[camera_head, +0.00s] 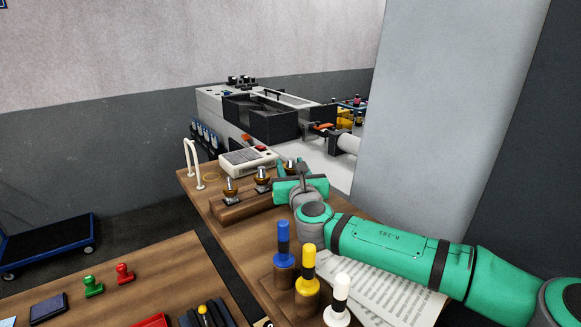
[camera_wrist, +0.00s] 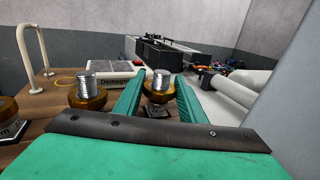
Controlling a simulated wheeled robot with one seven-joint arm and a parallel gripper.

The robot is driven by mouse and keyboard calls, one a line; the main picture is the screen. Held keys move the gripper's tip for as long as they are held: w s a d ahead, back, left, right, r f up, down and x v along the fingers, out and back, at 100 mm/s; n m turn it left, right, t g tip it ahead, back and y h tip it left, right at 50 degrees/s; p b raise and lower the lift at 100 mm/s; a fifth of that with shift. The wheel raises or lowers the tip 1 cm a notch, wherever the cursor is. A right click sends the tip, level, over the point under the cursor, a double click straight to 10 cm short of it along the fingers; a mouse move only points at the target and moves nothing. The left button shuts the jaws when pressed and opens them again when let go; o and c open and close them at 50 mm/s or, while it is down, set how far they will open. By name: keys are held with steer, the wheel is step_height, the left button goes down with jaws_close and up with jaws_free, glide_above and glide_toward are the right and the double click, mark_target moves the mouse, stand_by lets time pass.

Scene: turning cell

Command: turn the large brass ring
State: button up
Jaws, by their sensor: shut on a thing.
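Three brass rings sit on threaded silver studs along a wooden block (camera_head: 240,206). In the wrist view, my gripper (camera_wrist: 160,78) has its two green fingers on either side of the farthest-right brass ring (camera_wrist: 157,94), closed on it. Its stud stands upright between the fingers. The middle ring (camera_wrist: 87,98) is just left of the fingers, and part of another ring (camera_wrist: 5,108) shows at the left edge. In the head view, the left ring (camera_head: 229,189) and middle ring (camera_head: 262,178) are clear; the held one is partly hidden by my gripper. I cannot tell by size which is the largest.
A white labelled box (camera_head: 248,161) and a pale bent handle (camera_head: 193,165) stand behind the block. Blue, yellow and white-topped pegs (camera_head: 308,282) stand near the front, beside printed sheets (camera_head: 383,290). A large grey machine (camera_head: 265,110) is behind. A pale panel (camera_head: 445,110) rises at right.

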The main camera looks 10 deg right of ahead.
mark_target(292, 170)
steer(key=shift+w, duration=0.2)
stand_by(0.4)
steer(key=shift+d, duration=0.2)
steer(key=o, duration=1)
steer(key=shift+s+a, duration=0.1)
steer(key=shift+a, duration=0.2)
steer(key=shift+o, duration=0.2)
steer(key=shift+s+d, duration=0.1)
steer(key=shift+s, duration=0.2)
steer(key=shift+s+a, duration=0.15)
steer(key=shift+s, duration=1.6)
steer(key=shift+s+a, duration=0.1)
steer(key=shift+s, duration=1.65)
steer(key=shift+r, duration=0.1)
